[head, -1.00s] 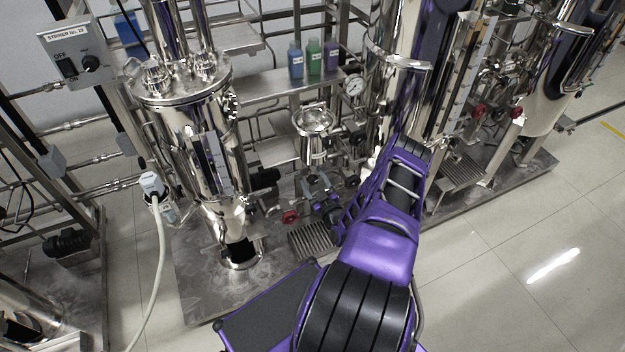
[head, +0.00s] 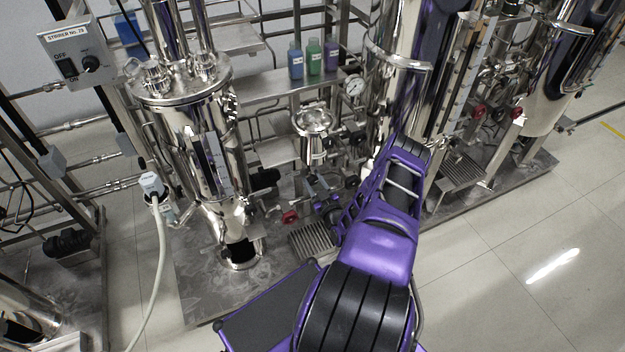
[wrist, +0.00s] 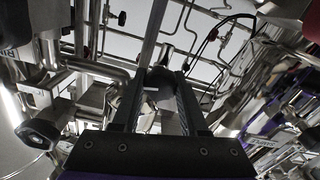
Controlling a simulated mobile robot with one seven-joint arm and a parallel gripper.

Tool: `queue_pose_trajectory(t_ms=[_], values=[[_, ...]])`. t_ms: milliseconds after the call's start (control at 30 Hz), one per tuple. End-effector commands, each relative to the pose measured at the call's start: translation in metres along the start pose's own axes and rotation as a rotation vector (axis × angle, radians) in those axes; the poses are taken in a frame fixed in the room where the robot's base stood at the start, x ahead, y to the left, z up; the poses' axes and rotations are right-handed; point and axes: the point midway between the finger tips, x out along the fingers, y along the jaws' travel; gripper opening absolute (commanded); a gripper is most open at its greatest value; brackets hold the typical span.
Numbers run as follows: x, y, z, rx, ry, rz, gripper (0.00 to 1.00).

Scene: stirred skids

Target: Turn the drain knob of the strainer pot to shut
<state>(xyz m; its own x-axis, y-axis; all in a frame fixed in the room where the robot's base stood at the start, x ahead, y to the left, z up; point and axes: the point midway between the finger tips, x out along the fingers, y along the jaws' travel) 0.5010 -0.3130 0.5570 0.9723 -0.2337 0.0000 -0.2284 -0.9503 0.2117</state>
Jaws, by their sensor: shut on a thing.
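The strainer pot (head: 313,122) is a small open steel vessel on the skid in the middle of the head view. My gripper (head: 318,187) is low beneath it, partly hidden among pipes and valves and by my purple arm. In the wrist view, my gripper's two dark fingers (wrist: 162,75) stand on either side of a dark rounded knob (wrist: 160,88) and are shut on it. It appears to be the pot's drain knob. Its exact angle is hard to tell, and the knob is not clear in the head view.
A tall steel stirred vessel (head: 205,150) stands left of the gripper. A red valve handle (head: 289,217) is close by, above a floor grate (head: 312,241). Three bottles (head: 314,58) stand on the shelf behind. Pipes crowd the wrist view. Open floor lies to the right.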

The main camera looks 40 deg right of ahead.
Motion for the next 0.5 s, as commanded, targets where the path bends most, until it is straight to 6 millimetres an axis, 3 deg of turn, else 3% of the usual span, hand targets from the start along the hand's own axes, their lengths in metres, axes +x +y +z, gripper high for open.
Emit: queue_pose_trajectory(t_ms=[500], values=[[-0.0007, 0.0008, 0.0007, 0.461, -0.001, 0.0, 0.0]])
